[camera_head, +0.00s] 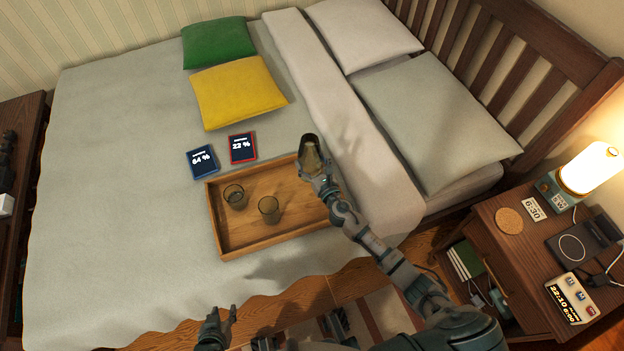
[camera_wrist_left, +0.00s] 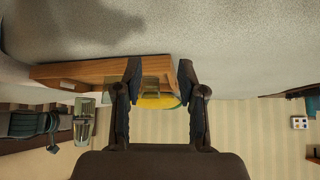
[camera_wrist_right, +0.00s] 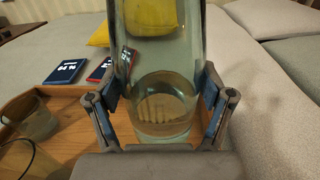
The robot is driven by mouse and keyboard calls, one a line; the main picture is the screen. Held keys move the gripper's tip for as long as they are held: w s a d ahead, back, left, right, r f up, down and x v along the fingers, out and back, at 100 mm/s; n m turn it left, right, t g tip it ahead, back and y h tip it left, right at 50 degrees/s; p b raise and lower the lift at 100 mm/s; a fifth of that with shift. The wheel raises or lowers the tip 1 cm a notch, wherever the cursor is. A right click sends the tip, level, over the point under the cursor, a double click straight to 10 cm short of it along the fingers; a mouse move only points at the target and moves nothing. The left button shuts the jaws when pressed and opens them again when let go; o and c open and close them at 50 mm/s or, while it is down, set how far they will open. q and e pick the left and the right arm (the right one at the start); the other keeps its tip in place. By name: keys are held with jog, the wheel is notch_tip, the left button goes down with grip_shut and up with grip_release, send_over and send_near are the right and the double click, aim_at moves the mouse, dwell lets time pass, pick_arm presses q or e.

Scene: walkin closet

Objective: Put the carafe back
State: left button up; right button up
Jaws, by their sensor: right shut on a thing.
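The clear glass carafe (camera_head: 310,152) is in my right gripper (camera_head: 317,176), over the right end of the wooden tray (camera_head: 217,216) on the bed. In the right wrist view the carafe (camera_wrist_right: 162,90) stands between both fingers (camera_wrist_right: 158,108), which close on its lower body. I cannot tell how far its base is above the tray. Two glasses, one (camera_head: 235,196) and another (camera_head: 269,209), stand in the tray's left half. My left gripper (camera_head: 222,318) is open and empty near the bed's front edge; its fingers show apart in the left wrist view (camera_wrist_left: 160,75).
The nightstand (camera_head: 490,243) at right holds a round cork coaster (camera_head: 509,220), a lit lamp (camera_head: 590,170), a 6:30 card (camera_head: 534,209), a charger (camera_head: 573,246) and a clock (camera_head: 572,298). Two tablets (camera_head: 202,161) (camera_head: 242,148) lie behind the tray. Pillows lie farther back.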

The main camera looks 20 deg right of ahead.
aim_at(305, 169)
jog(key=f, duration=0.1)
jog(key=f+b, duration=0.1)
jog(key=shift+a+f, duration=0.3)
jog(key=shift+f, duration=0.05)
jog(key=shift+a+f+b, duration=0.65)
jog(key=shift+a+b, duration=0.2)
jog(key=shift+d+f, duration=0.1)
jog(key=shift+d, duration=0.05)
jog(key=f+b, duration=0.1)
jog(key=d+f+b, duration=0.1)
jog(key=shift+d+f, duration=0.2)
jog(key=shift+f, duration=0.15)
jog(key=shift+a+f+b, duration=0.15)
jog(key=shift+f+b, duration=0.2)
jog(key=shift+f, duration=0.15)
jog(key=shift+a, duration=0.25)
pick_arm(q)
jog(key=w+d+r+t+h, duration=0.2)
jog(key=w+r+t+h, duration=0.1)
jog(key=w+r+t, duration=0.6)
notch_tip(305, 169, up, 3)
jog(key=t, duration=0.2)
jog(key=shift+d+r+t, duration=0.15)
jog(key=shift+d+t, duration=0.1)
jog(key=shift+t, duration=0.05)
pick_arm(e)
jog(key=shift+a+r, duration=0.25)
jog(key=shift+a, duration=0.05)
